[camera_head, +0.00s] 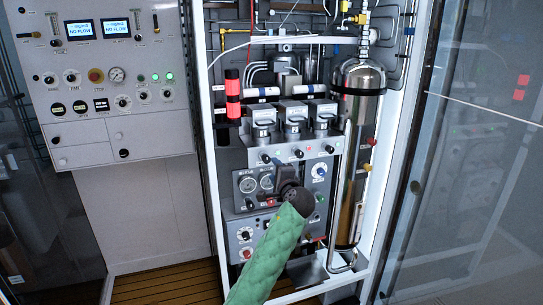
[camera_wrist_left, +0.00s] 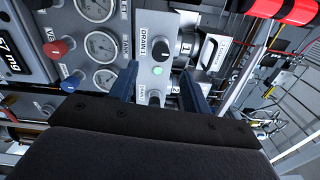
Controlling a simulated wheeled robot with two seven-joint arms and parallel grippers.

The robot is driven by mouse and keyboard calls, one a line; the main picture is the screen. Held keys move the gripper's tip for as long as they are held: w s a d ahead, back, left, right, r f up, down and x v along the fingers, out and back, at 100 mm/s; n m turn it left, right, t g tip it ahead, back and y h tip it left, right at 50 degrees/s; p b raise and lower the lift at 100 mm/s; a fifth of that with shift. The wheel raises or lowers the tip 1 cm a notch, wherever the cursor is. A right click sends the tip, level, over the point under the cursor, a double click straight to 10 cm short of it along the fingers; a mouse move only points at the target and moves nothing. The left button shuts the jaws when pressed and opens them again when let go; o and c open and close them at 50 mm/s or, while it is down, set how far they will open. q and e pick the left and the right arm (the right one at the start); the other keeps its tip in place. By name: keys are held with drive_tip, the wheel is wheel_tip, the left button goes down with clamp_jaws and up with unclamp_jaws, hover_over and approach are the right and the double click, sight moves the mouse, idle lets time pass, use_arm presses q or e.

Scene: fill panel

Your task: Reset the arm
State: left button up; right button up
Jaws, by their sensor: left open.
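My left arm, in a green quilted sleeve, reaches up from the bottom of the head view. My left gripper (camera_head: 284,172) is at its end, in front of the fill panel (camera_head: 328,147) inside the open cabinet. In the left wrist view the two dark blue fingers (camera_wrist_left: 160,84) are apart, with nothing between them. A grey panel strip with a black DRAIN knob (camera_wrist_left: 160,49) and a pale green button (camera_wrist_left: 156,71) shows beyond the gap. I cannot tell whether the fingertips touch the panel. My right gripper is in neither view.
A tall steel cylinder (camera_head: 361,85) stands right of the panel. Gauges (camera_wrist_left: 101,46) and a red knob (camera_wrist_left: 56,49) lie left of the fingers in the wrist view. A control board (camera_head: 105,95) and a glass door (camera_head: 470,170) flank the cabinet.

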use_arm(q)
wheel_tip(320, 180, down, 12)
drive_tip(key=w+n+g+h, duration=0.25)
drive_tip(key=n+h, duration=0.35)
drive_tip(key=n, duration=0.3)
drive_tip(key=s+a+f+n+g, duration=0.1)
drive_tip(key=s+a+f+g, duration=0.15)
drive_tip(key=s+f, duration=0.6)
drive_tip(key=s+a+f+n+g+h, duration=0.1)
drive_tip(key=s+a+f+g, duration=0.2)
drive_tip(key=f, duration=1.1)
drive_tip(key=s+a+f+n+g, duration=0.1)
drive_tip(key=s+a+f, duration=0.45)
drive_tip(key=f, duration=0.55)
drive_tip(key=s+a+f+n+g, duration=0.1)
drive_tip(key=s+a+f+g, duration=0.15)
drive_tip(key=s+f, duration=0.8)
drive_tip(key=s+a+f+n+g, duration=0.1)
drive_tip(key=s+a+f, duration=0.3)
drive_tip(key=s+f, duration=0.7)
drive_tip(key=s+a+f+g, duration=0.1)
drive_tip(key=s+f, duration=0.3)
drive_tip(key=s, duration=0.9)
drive_tip(key=s+a+f+g, duration=0.2)
drive_tip(key=s+f, duration=0.3)
drive_tip(key=s, duration=0.8)
drive_tip(key=shift+s+a+y, duration=0.2)
drive_tip(key=shift+s+y, duration=0.15)
drive_tip(key=shift+y, duration=0.05)
drive_tip(key=shift+w, duration=0.1)
